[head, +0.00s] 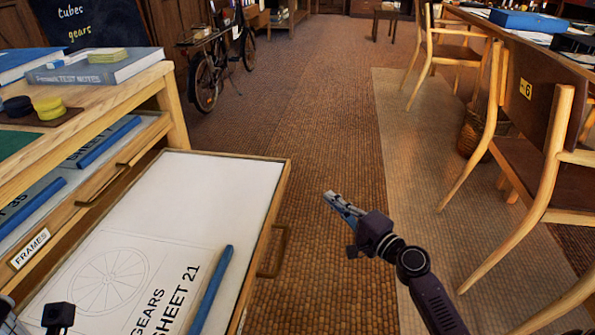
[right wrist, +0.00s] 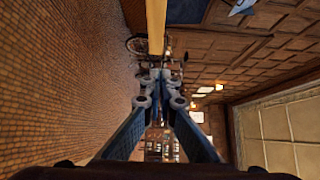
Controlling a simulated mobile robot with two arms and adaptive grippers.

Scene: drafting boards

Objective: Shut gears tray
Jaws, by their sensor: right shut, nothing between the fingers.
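The gears tray (head: 225,190) is a wide, shallow wooden drawer, pulled out of the cabinet at the left. A white sheet with a wheel drawing and the words "GEARS SHEET 21" lies in it, with a blue roll (head: 210,290) on top. Its handle (head: 272,252) is on the front, facing right. My right gripper (head: 333,198) is shut and empty, to the right of the tray front and apart from it. In the right wrist view its fingertips (right wrist: 160,76) meet below a yellow wooden bar.
A bicycle (head: 212,65) stands behind. Wooden chairs (head: 535,110) and a long table are at the right. The floor (head: 330,130) between is clear.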

